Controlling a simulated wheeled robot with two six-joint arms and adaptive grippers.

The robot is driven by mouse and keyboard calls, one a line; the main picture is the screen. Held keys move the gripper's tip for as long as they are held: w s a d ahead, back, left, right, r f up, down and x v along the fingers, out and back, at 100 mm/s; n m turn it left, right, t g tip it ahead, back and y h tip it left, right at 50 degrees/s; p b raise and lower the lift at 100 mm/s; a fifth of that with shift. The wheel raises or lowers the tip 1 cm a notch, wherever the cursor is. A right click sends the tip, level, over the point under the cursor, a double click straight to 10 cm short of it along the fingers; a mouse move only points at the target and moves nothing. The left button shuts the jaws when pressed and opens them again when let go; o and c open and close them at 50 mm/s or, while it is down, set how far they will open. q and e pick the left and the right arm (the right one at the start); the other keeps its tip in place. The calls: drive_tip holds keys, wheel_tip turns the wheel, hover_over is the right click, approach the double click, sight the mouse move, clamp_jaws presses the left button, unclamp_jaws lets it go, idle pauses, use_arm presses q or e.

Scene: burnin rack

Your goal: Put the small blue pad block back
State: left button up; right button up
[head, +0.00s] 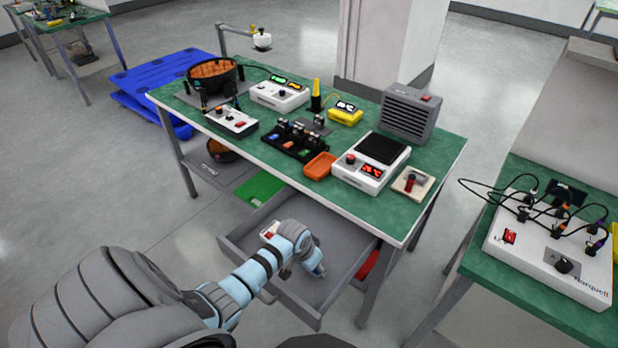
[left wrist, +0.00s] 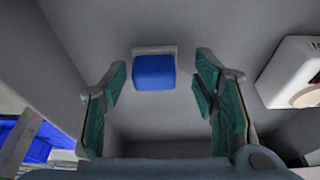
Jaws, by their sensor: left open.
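The small blue pad block (left wrist: 154,72) lies in the open grey drawer (head: 340,238), seen in the left wrist view with a grey strip along its far edge. My left gripper (left wrist: 161,76) is open, with one green-padded finger on each side of the view and the block between and beyond the fingertips. No contact with the block shows. In the head view my left arm reaches down into the drawer and its hand hides part of the floor there. The right gripper is not in view.
A white box (left wrist: 292,72) stands in the drawer to the right of the block. Above is the green bench (head: 420,205) with an orange tray (head: 320,166), a black rack (head: 292,141) and white instruments. A second bench (head: 485,263) stands at the right.

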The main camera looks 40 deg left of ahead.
use_arm(q)
drive_tip(key=p+v, duration=0.4)
drive_tip(key=v, duration=0.7)
drive_tip(key=shift+r, duration=0.35)
drive_tip(key=shift+s, duration=0.1)
